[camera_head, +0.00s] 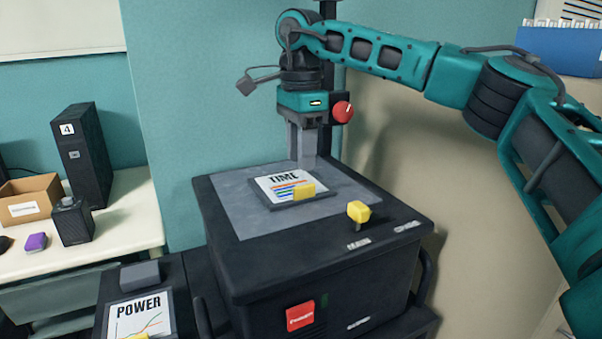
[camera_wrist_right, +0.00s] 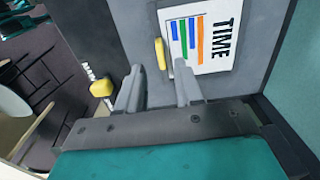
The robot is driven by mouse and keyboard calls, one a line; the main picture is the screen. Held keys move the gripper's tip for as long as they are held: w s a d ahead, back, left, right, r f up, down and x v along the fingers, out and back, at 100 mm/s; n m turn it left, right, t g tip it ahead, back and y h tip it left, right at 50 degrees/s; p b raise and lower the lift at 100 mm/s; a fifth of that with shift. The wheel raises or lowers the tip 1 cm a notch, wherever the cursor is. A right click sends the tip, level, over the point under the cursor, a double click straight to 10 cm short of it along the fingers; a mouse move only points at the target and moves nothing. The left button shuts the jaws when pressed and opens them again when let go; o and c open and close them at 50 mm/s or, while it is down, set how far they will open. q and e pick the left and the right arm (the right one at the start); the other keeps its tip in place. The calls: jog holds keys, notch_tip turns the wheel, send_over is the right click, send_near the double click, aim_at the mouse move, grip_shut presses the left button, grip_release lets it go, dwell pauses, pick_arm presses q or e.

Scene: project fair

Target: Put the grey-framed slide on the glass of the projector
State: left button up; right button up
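The projector (camera_head: 315,262) is a black box with a grey glass top (camera_head: 242,215). A slide marked TIME (camera_head: 278,184), with a dark grey frame and a yellow tab, lies flat on the glass; it also shows in the right wrist view (camera_wrist_right: 205,42). My right gripper (camera_head: 303,160) points down over the back part of the glass, behind the slide. Its fingers (camera_wrist_right: 158,88) are apart with nothing between them. Whether the fingertips touch the glass I cannot tell. A second slide, marked POWER (camera_head: 138,318), lies at the lower left, cut by the picture edge. My left gripper is not in view.
A yellow knob (camera_head: 358,211) stands up at the projector's right front corner. The projector's dark post (camera_head: 329,90) rises behind my gripper, with a red knob (camera_head: 343,111) beside it. A white table (camera_head: 125,222) at left holds a cardboard box (camera_head: 32,200) and black speakers.

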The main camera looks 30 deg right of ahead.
notch_tip(320, 180, up, 6)
jog(key=shift+f, duration=0.1)
dwell(0.7)
